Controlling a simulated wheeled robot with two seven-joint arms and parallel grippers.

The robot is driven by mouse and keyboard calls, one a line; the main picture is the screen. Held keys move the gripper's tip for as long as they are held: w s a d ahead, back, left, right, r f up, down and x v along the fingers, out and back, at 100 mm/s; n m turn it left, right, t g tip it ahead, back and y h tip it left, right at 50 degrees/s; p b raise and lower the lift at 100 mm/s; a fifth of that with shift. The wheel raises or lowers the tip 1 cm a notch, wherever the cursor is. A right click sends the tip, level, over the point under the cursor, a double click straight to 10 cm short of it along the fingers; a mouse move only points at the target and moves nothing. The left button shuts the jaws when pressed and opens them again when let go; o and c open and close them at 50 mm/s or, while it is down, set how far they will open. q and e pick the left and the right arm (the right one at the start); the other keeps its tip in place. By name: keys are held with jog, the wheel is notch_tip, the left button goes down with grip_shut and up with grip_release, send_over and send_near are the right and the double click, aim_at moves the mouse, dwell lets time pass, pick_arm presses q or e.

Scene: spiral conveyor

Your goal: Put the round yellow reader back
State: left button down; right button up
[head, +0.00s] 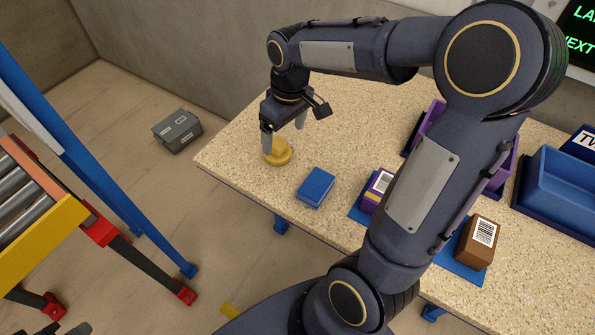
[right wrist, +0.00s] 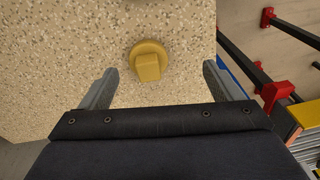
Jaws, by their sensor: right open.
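The round yellow reader (head: 278,152) lies on the speckled table (head: 240,130) near its left corner. In the right wrist view the reader (right wrist: 149,62) shows as a round disc with a raised block, between the two fingers but beyond their tips. My right gripper (head: 284,136) is open and empty, pointing down above the reader; one finger hides a little of it. A dark part at the bottom left edge appears to be my left gripper (head: 70,329); its fingers cannot be made out.
A blue block (head: 316,187) lies close to the reader. A purple box (head: 375,192) and a brown box (head: 477,240) with barcodes sit on blue mats. A blue bin (head: 560,190) stands at right. A grey box (head: 177,131) is on the floor. A roller conveyor (head: 25,195) stands at left.

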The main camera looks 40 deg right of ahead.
jog(key=s+a+r+m+t+y, duration=0.1)
jog(key=s+a+m+t, duration=0.1)
jog(key=s, duration=0.7)
jog(key=s+a+r+m+t+y, duration=0.1)
jog(key=s+a, duration=0.3)
jog(key=s, duration=0.4)
jog(key=shift+s+a+r+m+t+y, duration=0.15)
jog(key=shift+s+a+m+t+y, duration=0.25)
jog(key=shift+m+t, duration=0.45)
jog(key=shift+d, duration=0.1)
